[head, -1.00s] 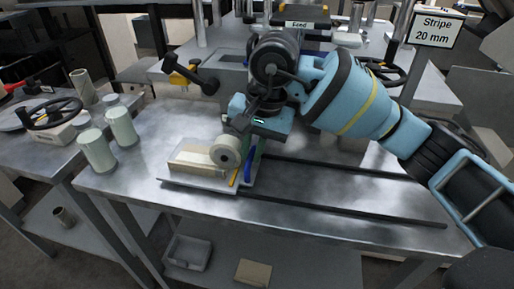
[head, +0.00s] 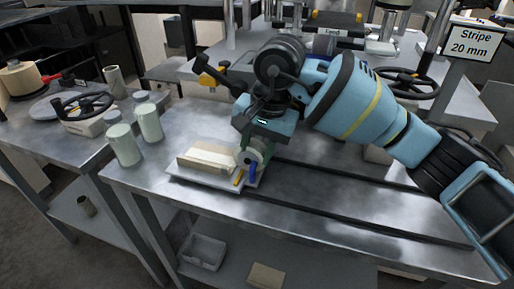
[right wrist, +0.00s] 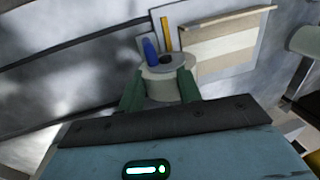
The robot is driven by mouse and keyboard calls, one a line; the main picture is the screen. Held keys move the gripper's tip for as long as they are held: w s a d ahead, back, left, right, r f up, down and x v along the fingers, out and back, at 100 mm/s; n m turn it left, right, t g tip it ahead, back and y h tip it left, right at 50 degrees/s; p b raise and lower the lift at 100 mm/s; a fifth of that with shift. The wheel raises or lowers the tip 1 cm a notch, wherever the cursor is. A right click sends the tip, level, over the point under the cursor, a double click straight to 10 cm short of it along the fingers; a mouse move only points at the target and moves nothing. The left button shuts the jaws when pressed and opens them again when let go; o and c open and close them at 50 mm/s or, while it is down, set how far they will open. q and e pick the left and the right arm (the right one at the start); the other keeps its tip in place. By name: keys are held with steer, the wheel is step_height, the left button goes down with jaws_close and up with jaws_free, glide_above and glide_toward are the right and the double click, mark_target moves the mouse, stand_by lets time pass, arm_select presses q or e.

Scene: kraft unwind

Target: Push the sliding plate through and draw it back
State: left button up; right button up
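A flat pale plate (head: 222,186), which looks like the sliding plate, lies on the metal table near its front edge. It carries a cream block (head: 205,161) and a small whitish roll (head: 243,157), with a blue marker (head: 253,172) and a yellow stick (head: 239,177) beside the roll. My right gripper (head: 254,146) is at the roll, partly hiding it. In the right wrist view, its green fingers (right wrist: 160,88) stand on either side of the roll (right wrist: 166,64). I cannot tell whether they press on it. My left gripper is not in view.
Dark rails (head: 340,213) run along the metal table (head: 330,180) to the right, with bare surface between them. Two pale green cylinders (head: 137,135) stand at the left. A "Stripe 20 mm" sign (head: 472,42) stands at upper right.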

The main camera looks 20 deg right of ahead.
steer(key=shift+r, duration=0.1)
step_height(320, 180, up, 8)
steer(key=d, duration=0.1)
steer(key=shift+s+f, duration=0.25)
steer(key=shift+s, duration=0.2)
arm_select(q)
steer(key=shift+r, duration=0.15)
arm_select(e)
steer(key=shift+d, duration=0.1)
